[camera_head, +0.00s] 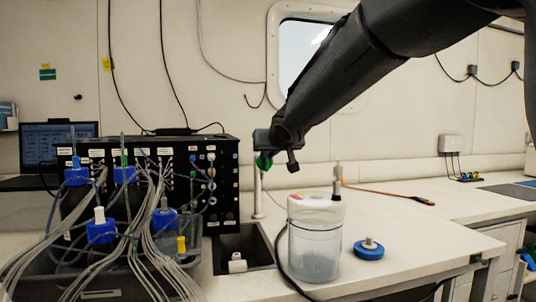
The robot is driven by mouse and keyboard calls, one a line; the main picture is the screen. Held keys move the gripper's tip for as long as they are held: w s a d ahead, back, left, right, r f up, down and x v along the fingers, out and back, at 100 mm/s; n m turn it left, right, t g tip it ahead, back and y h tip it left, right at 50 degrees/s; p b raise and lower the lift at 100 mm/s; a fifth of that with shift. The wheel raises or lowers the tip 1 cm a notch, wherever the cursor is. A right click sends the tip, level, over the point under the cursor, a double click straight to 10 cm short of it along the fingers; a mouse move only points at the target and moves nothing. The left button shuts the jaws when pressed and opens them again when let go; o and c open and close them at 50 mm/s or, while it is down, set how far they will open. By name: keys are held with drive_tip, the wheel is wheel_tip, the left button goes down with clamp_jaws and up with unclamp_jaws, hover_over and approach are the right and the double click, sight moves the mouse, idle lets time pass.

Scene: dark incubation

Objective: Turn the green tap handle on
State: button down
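The green tap handle (264,161) shows as a small green patch near the top of a slim pale tap post (257,195), which stands behind a dark sink opening (243,244). My dark arm reaches in from the upper right. My gripper (279,157) is at the handle, and its dark parts cover some of the handle and the tap's top. Whether it touches the handle cannot be told. Its fingers are too small and dark to show whether they are open or shut.
A clear lidded container (315,250) stands right of the sink, with a blue-rimmed cap (368,249) beside it. Blue-capped bottles with many tubes (101,230) and a black control box (212,185) crowd the left. The counter at right (440,240) is mostly clear.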

drive_tip(key=shift+a+f+b, duration=0.1)
drive_tip(key=shift+f+b, duration=0.05)
drive_tip(key=shift+b, duration=0.85)
drive_tip(key=n+h+b, duration=0.1)
drive_tip(key=n+b, duration=0.1)
drive_tip(key=b, duration=0.4)
drive_tip(key=a+n+t+h+b, duration=0.1)
drive_tip(key=n+b, duration=0.1)
drive_tip(key=b, duration=0.3)
drive_tip(key=a+f+n+h+b, duration=0.1)
drive_tip(key=n+b, duration=0.1)
drive_tip(key=b, duration=0.4)
drive_tip(key=shift+s+a+t+h+b, duration=0.15)
drive_tip(key=shift+s+t+h+b, duration=0.2)
drive_tip(key=shift+t+h, duration=0.05)
drive_tip(key=c, duration=1.8)
unclamp_jaws()
drive_tip(key=shift+r, duration=0.1)
drive_tip(key=shift+s, duration=0.15)
drive_tip(key=v, duration=0.7)
drive_tip(key=shift+s, duration=0.3)
